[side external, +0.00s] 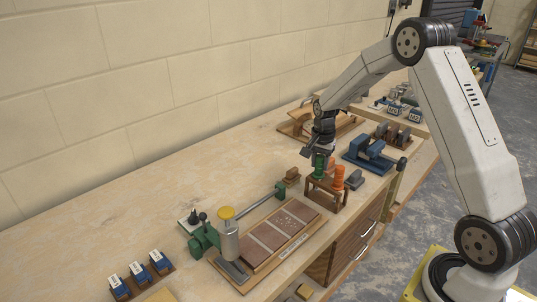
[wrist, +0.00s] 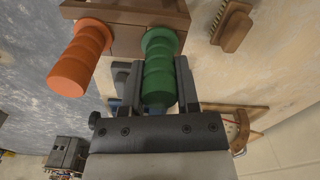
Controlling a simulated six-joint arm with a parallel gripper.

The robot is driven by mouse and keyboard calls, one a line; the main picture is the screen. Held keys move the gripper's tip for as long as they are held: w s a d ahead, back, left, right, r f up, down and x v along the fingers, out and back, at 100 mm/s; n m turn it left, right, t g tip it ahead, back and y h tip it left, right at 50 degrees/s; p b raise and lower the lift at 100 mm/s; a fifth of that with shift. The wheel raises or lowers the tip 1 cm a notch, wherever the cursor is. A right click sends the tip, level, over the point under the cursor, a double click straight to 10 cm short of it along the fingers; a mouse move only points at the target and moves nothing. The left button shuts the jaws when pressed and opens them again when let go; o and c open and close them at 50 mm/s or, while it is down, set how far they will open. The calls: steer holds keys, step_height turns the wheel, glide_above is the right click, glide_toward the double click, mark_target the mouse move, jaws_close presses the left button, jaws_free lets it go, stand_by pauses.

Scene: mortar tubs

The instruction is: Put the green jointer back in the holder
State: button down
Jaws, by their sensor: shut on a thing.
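The green jointer's ribbed handle (wrist: 159,70) stands between the fingers of my gripper (wrist: 157,88) in the wrist view. My gripper is shut on the handle's lower part in that picture. In the side view my gripper (side external: 320,152) points down over the wooden holder (side external: 325,193), with the green handle (side external: 319,167) just below it. The holder also shows at the top of the wrist view (wrist: 128,42). The green handle's far end meets the holder's edge there; whether the jointer is seated is hidden. An orange-handled tool (side external: 338,177) stands in the holder beside the green one.
A blue vise (side external: 369,156) stands behind and right of the holder. A wooden board with brown tiles (side external: 272,238) and a green clamp-like tool lie in front. A wooden brush (wrist: 232,27) lies near the holder.

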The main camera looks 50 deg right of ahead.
jaws_free()
stand_by(0.5)
steer(key=shift+r, duration=0.1)
steer(key=shift+r, duration=3.85)
steer(key=shift+s+a+n, duration=0.15)
steer(key=shift+a+n, duration=0.15)
steer(key=shift+a, duration=0.25)
steer(key=s+a+f+n+t, duration=0.2)
steer(key=s+a+f+n, duration=0.1)
steer(key=s+a+n, duration=1.1)
steer(key=s+a, duration=0.2)
steer(key=a, duration=0.2)
steer(key=shift+a+t, duration=0.3)
